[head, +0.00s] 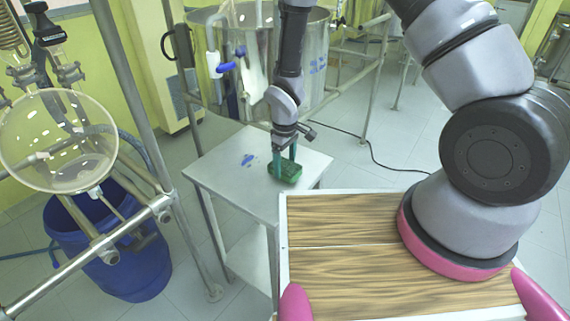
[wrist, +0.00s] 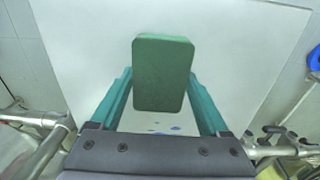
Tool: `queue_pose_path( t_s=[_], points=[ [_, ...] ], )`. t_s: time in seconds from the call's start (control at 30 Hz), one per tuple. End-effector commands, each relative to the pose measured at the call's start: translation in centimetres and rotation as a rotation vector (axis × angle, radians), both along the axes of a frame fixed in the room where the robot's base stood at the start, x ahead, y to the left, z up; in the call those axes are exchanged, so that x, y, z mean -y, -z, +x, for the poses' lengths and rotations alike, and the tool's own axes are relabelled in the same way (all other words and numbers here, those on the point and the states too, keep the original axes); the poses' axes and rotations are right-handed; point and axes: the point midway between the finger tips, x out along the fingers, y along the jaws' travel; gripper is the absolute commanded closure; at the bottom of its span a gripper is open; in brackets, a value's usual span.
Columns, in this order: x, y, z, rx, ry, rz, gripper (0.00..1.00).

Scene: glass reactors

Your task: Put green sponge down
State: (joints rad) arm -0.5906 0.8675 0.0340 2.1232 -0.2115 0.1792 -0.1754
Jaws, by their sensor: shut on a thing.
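The green sponge (head: 286,171) is at the white table (head: 222,164) in the head view, near its right side. In the wrist view the sponge (wrist: 163,74) is upright in the picture between the two teal fingers. My gripper (head: 283,160) points down over the table, shut on the sponge; its fingers also show in the wrist view (wrist: 160,98). The sponge is at or just above the tabletop; I cannot tell whether it touches. The table's bare top (wrist: 85,55) fills most of the wrist view.
Blue marks (head: 248,160) lie on the tabletop left of the sponge. A steel tank (head: 318,62) stands behind the table. A glass reactor (head: 58,140) on a metal frame and a blue bin (head: 125,265) are at the left. A black cable (head: 385,165) runs along the floor.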

Motion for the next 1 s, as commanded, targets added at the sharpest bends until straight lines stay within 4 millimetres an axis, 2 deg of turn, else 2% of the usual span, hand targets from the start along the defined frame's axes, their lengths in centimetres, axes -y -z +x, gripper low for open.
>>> queue_pose_path(
  t_s=[0.3,0.33,0.37,0.63,0.73,0.87,1.0],
  points=[
    [0.0,0.3,0.0,0.0,0.0,0.0,0.82],
    [0.0,0.3,0.0,0.0,0.0,0.0,0.13],
    [0.0,0.2,0.0,0.0,0.0,0.0,0.02],
    [0.0,0.1,0.0,0.001,0.0,0.001,0.0],
    [-0.1,-0.6,0.1,0.003,0.0,0.002,0.0],
    [-0.1,-2.8,0.2,0.005,0.0,0.003,0.0],
    [-0.1,-6.0,0.1,0.004,0.001,0.004,0.0]
  ],
)
